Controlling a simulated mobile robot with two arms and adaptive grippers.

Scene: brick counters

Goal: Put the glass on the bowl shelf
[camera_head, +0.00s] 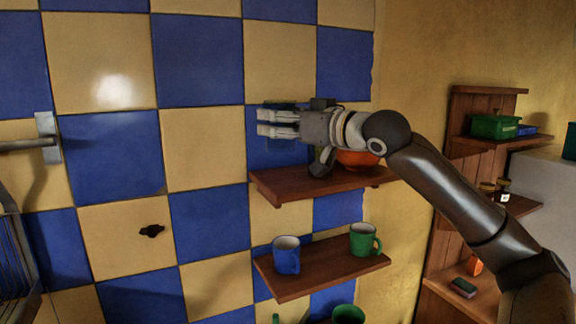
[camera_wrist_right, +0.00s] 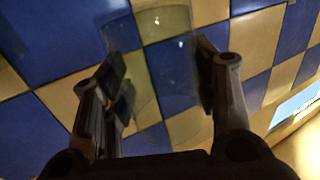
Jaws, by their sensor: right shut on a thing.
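My right gripper (camera_head: 278,122) is shut on a clear glass (camera_head: 284,156), which is hard to make out against the blue tile. In the right wrist view the see-through glass (camera_wrist_right: 165,62) stands between the two fingers of the right gripper (camera_wrist_right: 160,78). The glass is held above the left part of the brown wooden bowl shelf (camera_head: 290,188), apart from the board as far as I can tell. An orange bowl (camera_head: 358,158) sits on that shelf, partly hidden behind my wrist. My left gripper is not in view.
A lower shelf (camera_head: 318,268) carries a blue mug (camera_head: 287,255) and a green mug (camera_head: 363,240). Another green mug (camera_head: 348,314) shows at the bottom edge. A wooden rack (camera_head: 490,90) with a green box (camera_head: 495,126) stands at right. The bowl shelf's left part is bare.

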